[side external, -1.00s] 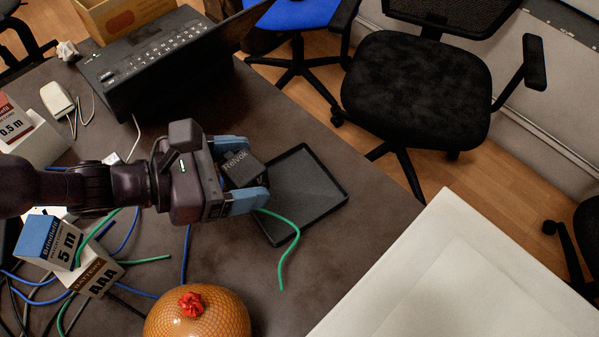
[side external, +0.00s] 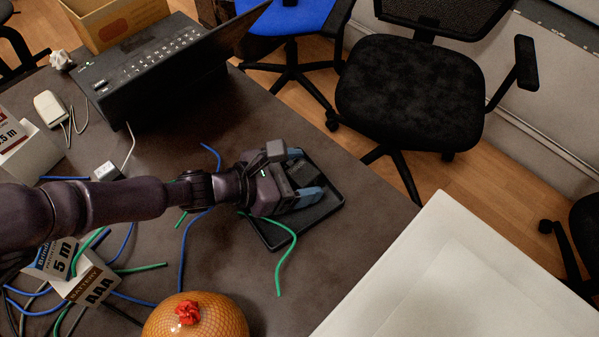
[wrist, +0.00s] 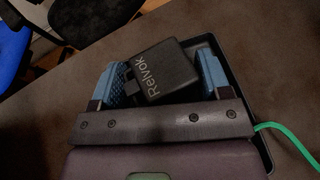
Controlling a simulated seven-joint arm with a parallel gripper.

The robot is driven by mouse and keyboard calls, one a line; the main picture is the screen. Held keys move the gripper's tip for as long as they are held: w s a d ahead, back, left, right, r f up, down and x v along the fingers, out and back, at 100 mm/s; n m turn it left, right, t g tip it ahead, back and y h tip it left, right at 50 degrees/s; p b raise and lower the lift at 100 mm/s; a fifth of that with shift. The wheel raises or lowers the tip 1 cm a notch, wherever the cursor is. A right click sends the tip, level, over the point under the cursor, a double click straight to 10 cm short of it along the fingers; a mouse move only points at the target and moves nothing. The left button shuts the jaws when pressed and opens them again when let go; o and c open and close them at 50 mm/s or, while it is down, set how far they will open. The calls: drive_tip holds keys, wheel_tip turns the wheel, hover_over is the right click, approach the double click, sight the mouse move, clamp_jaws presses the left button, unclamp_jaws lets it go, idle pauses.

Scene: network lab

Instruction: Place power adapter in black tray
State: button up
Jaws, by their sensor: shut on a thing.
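The black power adapter (wrist: 164,70), marked "Relvok", sits between the blue fingers of my gripper (wrist: 162,78) in the wrist view. My gripper (side external: 306,178) is shut on it. In the side view the adapter (side external: 300,175) is partly hidden by the gripper. The gripper and adapter are over the black tray (side external: 334,207), low down. I cannot tell whether the adapter touches the tray floor. The tray's rim (wrist: 236,86) also shows in the wrist view, behind and right of the gripper.
A green cable (side external: 291,252) curves beside the tray's near side. A dark keypad device (side external: 150,75) stands at the back left. Labelled boxes (side external: 88,279) and cables lie at the front left. A patterned round object (side external: 195,318) is at the front. A white surface (side external: 470,275) lies to the right.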

drive_tip(key=shift+f, duration=0.2)
drive_tip(key=o, duration=0.7)
drive_tip(key=shift+f, duration=0.1)
drive_tip(key=shift+s+a+r, duration=0.1)
drive_tip(key=shift+a+r, duration=0.05)
drive_tip(key=shift+r, duration=0.1)
drive_tip(key=v, duration=1.1)
drive_tip(key=shift+s+a, duration=0.1)
drive_tip(key=shift+a, duration=0.15)
